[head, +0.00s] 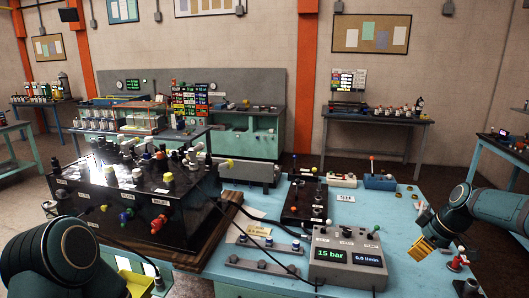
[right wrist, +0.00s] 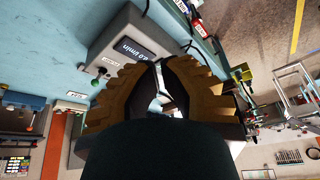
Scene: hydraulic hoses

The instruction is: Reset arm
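My right gripper (head: 426,236) has gold, ridged fingers and hangs over the right part of the blue table (head: 222,258) in the head view. Its arm comes in from the right edge. In the right wrist view the gold fingers (right wrist: 160,66) come near each other at the middle, with a narrow pale and dark strip between them. I cannot tell whether they are fully shut or what the pale strip is. My left arm (head: 62,258) shows as dark rounded links at the lower left of the head view; its gripper is not seen.
A black block with coloured caps and knobs (head: 150,200) fills the left of the table. A grey gauge box (head: 348,258) reading 15 bar stands at the front, left of my right gripper. A black valve panel (head: 304,202) is behind it. Small red and black parts (head: 457,262) lie near my right arm.

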